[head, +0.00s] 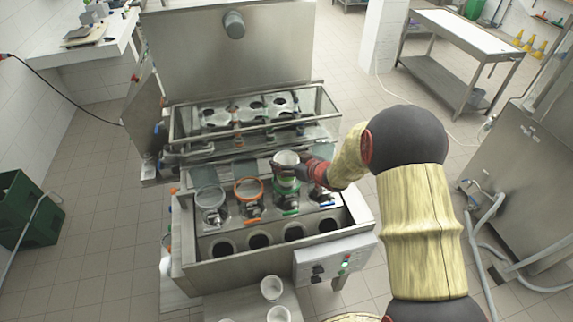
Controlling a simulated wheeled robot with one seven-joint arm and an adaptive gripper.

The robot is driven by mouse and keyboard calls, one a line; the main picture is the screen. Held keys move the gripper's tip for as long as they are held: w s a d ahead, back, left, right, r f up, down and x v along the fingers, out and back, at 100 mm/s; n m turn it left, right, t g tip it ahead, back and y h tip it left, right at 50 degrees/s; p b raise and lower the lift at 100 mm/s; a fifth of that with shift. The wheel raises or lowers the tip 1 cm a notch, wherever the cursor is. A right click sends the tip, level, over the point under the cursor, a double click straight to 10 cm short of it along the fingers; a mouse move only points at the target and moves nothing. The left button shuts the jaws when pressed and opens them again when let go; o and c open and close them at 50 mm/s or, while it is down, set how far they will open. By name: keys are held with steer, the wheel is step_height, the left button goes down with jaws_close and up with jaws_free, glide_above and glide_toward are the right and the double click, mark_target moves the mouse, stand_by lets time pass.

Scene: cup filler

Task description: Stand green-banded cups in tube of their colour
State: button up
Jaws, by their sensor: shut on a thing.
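My gripper (300,169) is shut on a white cup (287,158) at the middle right of the filler. The cup looks upright, with its open rim up. The dark fingers cover much of its side, so I cannot make out a band on it. Just below it shows the green-ringed tube (287,183); I cannot tell whether the cup's base is inside it or above it. The orange-ringed tube (249,188) and a pale grey-ringed tube (208,197) stand to its left. A blue-marked place (326,204) is to its right, partly hidden.
White cups (272,288) and (279,314) stand on the ledge in front of the filler, with another cut off at the bottom edge. A row of round dark holes (260,241) lies before the tubes. A control box (335,262) juts out front right. A glass-covered frame (254,116) stands behind.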

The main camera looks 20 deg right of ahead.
steer(key=shift+f, duration=1)
steer(key=shift+f, duration=0.25)
steer(key=o, duration=1)
steer(key=shift+r, duration=0.1)
